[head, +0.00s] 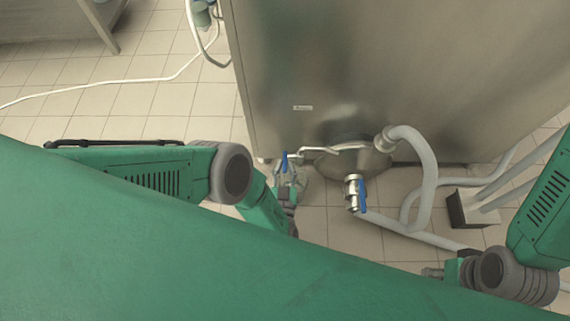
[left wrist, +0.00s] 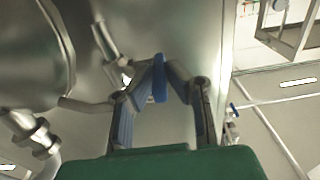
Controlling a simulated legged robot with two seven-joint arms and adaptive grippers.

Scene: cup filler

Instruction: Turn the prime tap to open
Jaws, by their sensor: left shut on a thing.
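A small tap with a blue handle (head: 285,162) sits at the end of a thin bent pipe, low at the front of the steel machine in the head view. My left gripper (head: 286,187) is at this tap, mostly below the handle. In the left wrist view, the fingers of my left gripper (left wrist: 161,88) close on the upright blue handle (left wrist: 160,78) from both sides. The tap body is partly hidden behind the fingers. My right gripper (head: 434,272) shows only in small part at the lower right, apart from the taps; its fingers are not clear.
A second, larger valve (head: 353,192) with a blue lever stands right of the held tap. A thick grey hose (head: 425,165) curves beside it. The steel machine (head: 400,70) fills the back. A dark box-like foot (head: 470,208) stands right. Tiled floor at left is mostly clear.

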